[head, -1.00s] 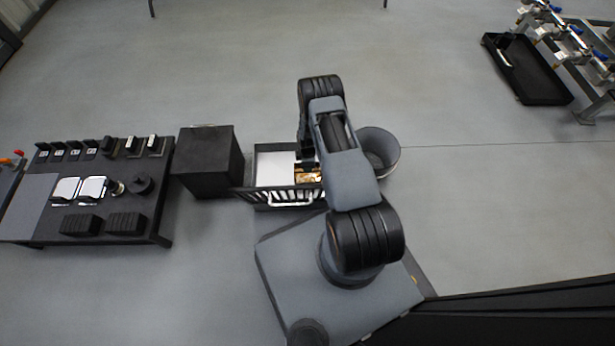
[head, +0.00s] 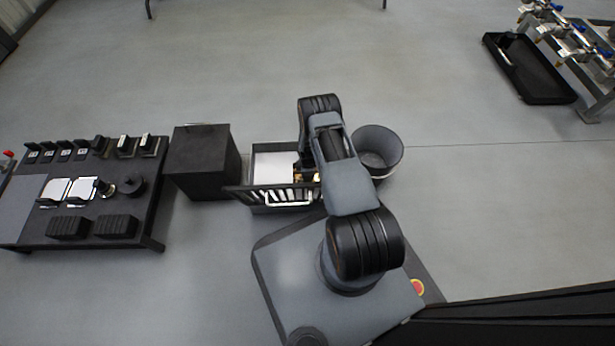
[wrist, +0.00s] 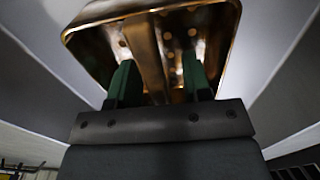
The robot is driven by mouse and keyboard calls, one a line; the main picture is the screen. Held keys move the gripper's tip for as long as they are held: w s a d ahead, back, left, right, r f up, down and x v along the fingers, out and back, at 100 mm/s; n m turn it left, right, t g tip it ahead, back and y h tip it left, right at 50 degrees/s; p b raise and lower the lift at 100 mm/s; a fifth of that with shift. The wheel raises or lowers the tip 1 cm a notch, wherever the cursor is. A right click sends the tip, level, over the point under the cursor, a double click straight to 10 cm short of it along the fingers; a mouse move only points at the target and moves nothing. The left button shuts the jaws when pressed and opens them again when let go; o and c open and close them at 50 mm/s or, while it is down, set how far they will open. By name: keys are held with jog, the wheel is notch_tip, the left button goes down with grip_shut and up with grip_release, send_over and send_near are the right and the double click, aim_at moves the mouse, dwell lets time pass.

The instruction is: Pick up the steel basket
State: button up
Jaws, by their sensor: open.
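A shiny perforated basket (wrist: 205,35), brass-coloured in this light, fills the upper middle of the wrist view. A flat bar (wrist: 146,55) runs across it. My gripper (wrist: 160,80) is open, with one green finger on each side of the bar. A gap shows between the bar and each finger. The fingertips overlap the basket in the picture; how deep they reach I cannot tell. In the head view, my arm hides my gripper and most of the basket. Only a small golden patch shows beside the arm, inside an open dark bin (head: 262,150) with a slatted front.
A white panel (head: 275,166) lies in the bin beside the basket. A black box (head: 203,165) stands left of the bin, and a round grey bucket (head: 385,165) right of it. A low dark table (head: 150,215) with several parts is farther left. Open floor lies behind.

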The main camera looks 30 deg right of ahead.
jog(key=shift+c, duration=0.4)
grip_shut()
jog(key=shift+r, duration=0.1)
notch_tip(320, 180, up, 18)
jog(key=p, duration=1)
jog(key=shift+p, duration=0.3)
